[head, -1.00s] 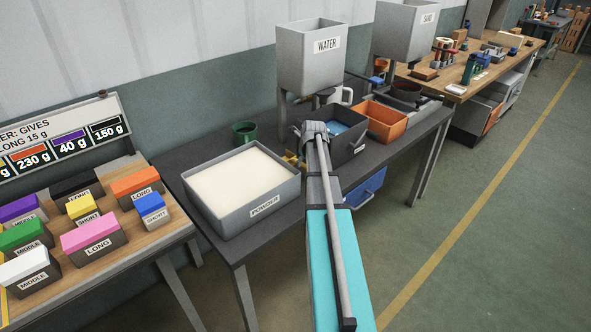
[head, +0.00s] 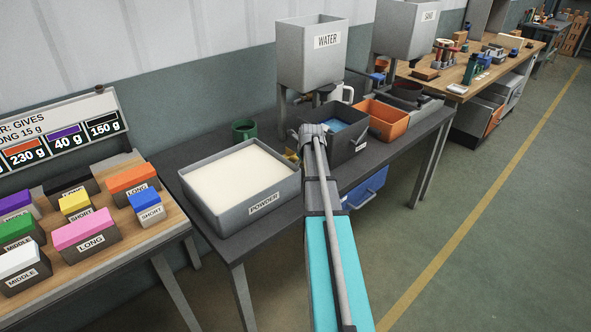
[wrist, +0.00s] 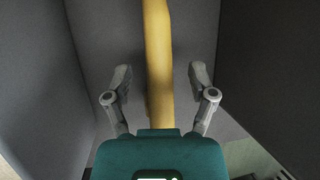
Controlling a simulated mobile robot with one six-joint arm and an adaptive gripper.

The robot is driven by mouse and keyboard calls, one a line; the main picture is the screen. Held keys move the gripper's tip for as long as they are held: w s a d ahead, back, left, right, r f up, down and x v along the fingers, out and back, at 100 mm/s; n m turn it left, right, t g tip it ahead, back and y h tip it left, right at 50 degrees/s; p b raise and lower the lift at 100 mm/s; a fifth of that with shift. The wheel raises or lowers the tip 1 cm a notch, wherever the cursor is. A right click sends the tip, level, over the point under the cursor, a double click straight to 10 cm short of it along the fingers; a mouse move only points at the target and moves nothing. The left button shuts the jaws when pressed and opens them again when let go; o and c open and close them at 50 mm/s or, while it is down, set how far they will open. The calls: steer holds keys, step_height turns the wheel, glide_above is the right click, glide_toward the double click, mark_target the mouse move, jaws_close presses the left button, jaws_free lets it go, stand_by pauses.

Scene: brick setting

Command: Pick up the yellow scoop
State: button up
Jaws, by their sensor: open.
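The yellow scoop (wrist: 157,60) shows in the wrist view as a long yellow bar running from the top edge down between my fingers. In the head view a small yellow part (head: 291,156) shows beside the powder bin, mostly hidden behind the bin and my arm. My gripper (wrist: 158,80) is open, with one finger on each side of the yellow bar. Gaps show between the fingers and the bar. In the head view my gripper is hidden behind my arm.
The grey powder bin (head: 262,203) stands left of my arm. A dark bin with blue contents (head: 357,148) and an orange bin (head: 388,122) stand to the right. Grey walls (wrist: 35,70) rise close on both sides of my gripper.

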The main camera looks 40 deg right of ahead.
steer(key=shift+w+f, duration=0.1)
steer(key=shift+f, duration=0.1)
stand_by(0.5)
jaws_close()
